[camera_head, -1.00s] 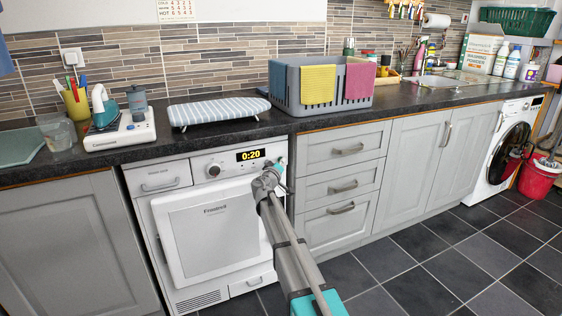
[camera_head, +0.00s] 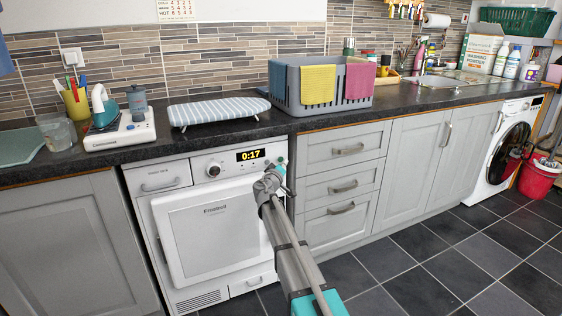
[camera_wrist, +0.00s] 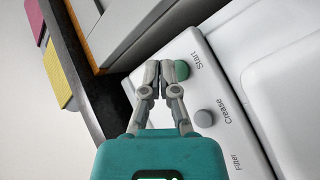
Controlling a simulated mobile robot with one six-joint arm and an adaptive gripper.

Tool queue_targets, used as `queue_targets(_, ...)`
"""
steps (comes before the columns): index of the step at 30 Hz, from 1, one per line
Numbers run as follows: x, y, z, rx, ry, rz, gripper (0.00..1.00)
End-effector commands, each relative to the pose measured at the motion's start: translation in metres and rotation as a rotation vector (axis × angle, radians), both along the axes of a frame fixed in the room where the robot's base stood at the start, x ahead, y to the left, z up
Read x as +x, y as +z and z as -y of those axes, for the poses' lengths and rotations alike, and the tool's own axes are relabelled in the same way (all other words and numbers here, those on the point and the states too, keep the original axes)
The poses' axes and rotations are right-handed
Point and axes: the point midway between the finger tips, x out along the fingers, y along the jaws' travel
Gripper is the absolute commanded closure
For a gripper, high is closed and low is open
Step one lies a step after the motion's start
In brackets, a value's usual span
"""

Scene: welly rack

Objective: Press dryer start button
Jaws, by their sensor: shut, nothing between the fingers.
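The white dryer (camera_head: 212,232) stands under the worktop, its door closed and its display (camera_head: 250,155) lit at 0:17. In the wrist view the green start button (camera_wrist: 181,70), labelled "Start", is on the panel, with a grey button (camera_wrist: 203,118) labelled "Crease" beside it. My gripper (camera_wrist: 158,66) is shut and empty. Its fingertips are at the left edge of the green button and hide part of it; I cannot tell whether they touch it. In the head view my gripper (camera_head: 279,163) is at the right end of the dryer's panel, where the arm hides the buttons.
The dark worktop (camera_head: 240,131) overhangs just above the panel. On it are a striped ironing board (camera_head: 218,110) and a grey crate (camera_head: 330,103) with cloths. Drawers (camera_head: 343,187) adjoin the dryer's right side. The tiled floor (camera_head: 430,270) in front is clear.

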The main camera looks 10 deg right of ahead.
Motion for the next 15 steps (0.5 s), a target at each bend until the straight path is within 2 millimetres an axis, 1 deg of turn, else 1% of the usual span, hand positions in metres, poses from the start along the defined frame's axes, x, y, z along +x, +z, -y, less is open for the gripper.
queue_targets(15, -0.035, 0.0, 0.009, 0.0, 0.0, 0.0, 1.0)
